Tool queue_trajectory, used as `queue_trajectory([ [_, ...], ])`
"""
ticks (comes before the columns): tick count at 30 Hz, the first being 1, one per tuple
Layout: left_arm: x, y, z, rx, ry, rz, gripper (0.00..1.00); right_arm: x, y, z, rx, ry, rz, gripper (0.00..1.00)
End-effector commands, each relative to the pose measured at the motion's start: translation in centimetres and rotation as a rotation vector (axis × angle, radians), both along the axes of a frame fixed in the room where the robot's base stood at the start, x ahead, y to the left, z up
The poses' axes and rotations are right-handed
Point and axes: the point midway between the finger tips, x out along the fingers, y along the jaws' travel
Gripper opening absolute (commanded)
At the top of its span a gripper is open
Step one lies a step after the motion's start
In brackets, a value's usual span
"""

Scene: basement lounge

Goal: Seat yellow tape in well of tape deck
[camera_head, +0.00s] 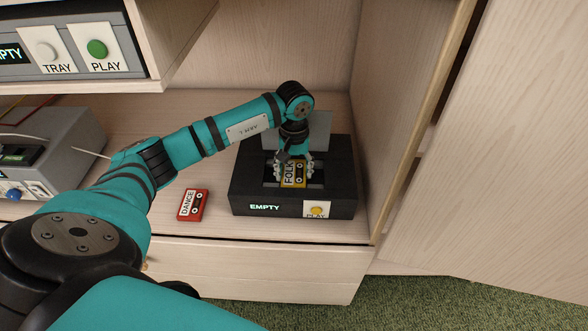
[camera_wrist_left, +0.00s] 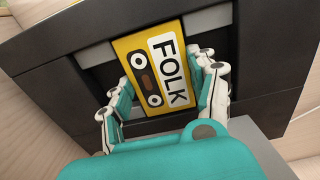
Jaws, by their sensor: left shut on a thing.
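The yellow tape (camera_head: 294,174), labelled FOLK, is between the fingers of my left gripper (camera_head: 293,170), which is shut on it. The tape is at the well of the black tape deck (camera_head: 242,190); whether it rests on the well floor I cannot tell. The deck's display reads EMPTY, and a yellow PLAY button (camera_head: 317,210) is on its front. In the left wrist view the yellow tape (camera_wrist_left: 145,70) lies across the recess of the deck (camera_wrist_left: 60,65), with gripper fingers on both sides. My right gripper is not in view.
A red DANCE tape (camera_head: 193,205) lies on the shelf left of the deck. A grey device (camera_head: 50,130) with a blue button stands farther left. Another unit with a green PLAY button (camera_head: 97,48) is on the upper shelf. A wooden side panel (camera_head: 400,90) stands close right of the deck.

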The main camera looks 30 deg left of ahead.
Motion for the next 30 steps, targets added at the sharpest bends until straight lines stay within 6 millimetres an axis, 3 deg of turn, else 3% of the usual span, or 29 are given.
queue_trajectory([
  [12, 0.05, 0.05, -0.13, 0.000, -0.002, 0.001, 0.26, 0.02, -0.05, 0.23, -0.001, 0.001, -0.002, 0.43],
  [13, 0.05, 0.04, -0.10, 0.000, -0.002, 0.001, 0.63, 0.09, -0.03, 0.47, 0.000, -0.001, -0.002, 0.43],
  [17, 0.05, 0.04, -0.08, 0.000, -0.002, 0.001, 0.80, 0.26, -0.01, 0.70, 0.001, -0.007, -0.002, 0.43],
  [28, 0.05, 0.04, 0.13, 0.000, -0.002, 0.001, 0.82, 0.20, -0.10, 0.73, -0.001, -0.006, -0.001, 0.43],
  [30, 0.14, 0.07, 0.77, 0.000, -0.006, 0.001, 0.82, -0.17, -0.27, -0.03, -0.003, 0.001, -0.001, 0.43],
])
